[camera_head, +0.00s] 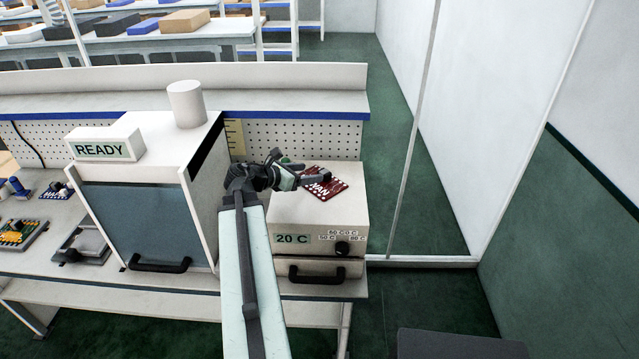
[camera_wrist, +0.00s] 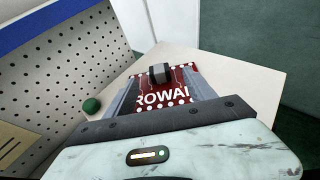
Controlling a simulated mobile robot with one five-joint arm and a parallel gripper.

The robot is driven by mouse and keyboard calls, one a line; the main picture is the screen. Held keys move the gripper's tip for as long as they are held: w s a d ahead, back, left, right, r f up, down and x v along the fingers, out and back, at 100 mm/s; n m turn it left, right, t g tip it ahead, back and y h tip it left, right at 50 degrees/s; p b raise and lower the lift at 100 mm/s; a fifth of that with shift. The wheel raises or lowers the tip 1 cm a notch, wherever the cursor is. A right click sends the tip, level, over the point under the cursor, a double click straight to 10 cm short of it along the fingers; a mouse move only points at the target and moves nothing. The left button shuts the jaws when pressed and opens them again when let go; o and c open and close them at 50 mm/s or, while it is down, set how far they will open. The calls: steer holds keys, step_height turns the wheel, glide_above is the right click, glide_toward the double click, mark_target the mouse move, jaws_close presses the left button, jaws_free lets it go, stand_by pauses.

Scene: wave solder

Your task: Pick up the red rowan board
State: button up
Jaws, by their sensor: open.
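The red rowan board (camera_head: 334,189) lies on top of the cream box marked 20 C (camera_head: 290,215), with white lettering on its face. Part of it is hidden behind my gripper in the head view. In the wrist view the red board (camera_wrist: 177,100) shows the letters ROWA, with a dark block on its far part. My gripper (camera_head: 304,180) is open at the board's left side. In the wrist view its grey fingers (camera_wrist: 162,80) lie to the left and right of the board's middle. I cannot tell whether they touch it.
A white machine marked READY (camera_head: 105,146) with a dark glass front stands left of the box. A pegboard (camera_head: 300,140) rises behind. A green knob (camera_wrist: 91,105) is left of my gripper. Other boards (camera_head: 18,235) lie at far left.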

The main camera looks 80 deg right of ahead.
mark_target(323, 173)
steer(key=b+x, duration=0.1)
steer(key=x, duration=0.1)
steer(key=b+x, duration=0.1)
steer(key=x, duration=0.2)
steer(key=f+b+x, duration=0.1)
steer(key=b+x, duration=0.1)
steer(key=x, duration=0.1)
steer(key=shift+w+f, duration=0.1)
steer(key=shift+w, duration=0.1)
jaws_close()
steer(key=shift+r+p, duration=0.25)
steer(key=shift+p, duration=0.05)
step_height(323, 173, up, 10)
steer(key=p, duration=0.9)
steer(key=shift+f+p, duration=0.1)
steer(key=shift+p, duration=0.25)
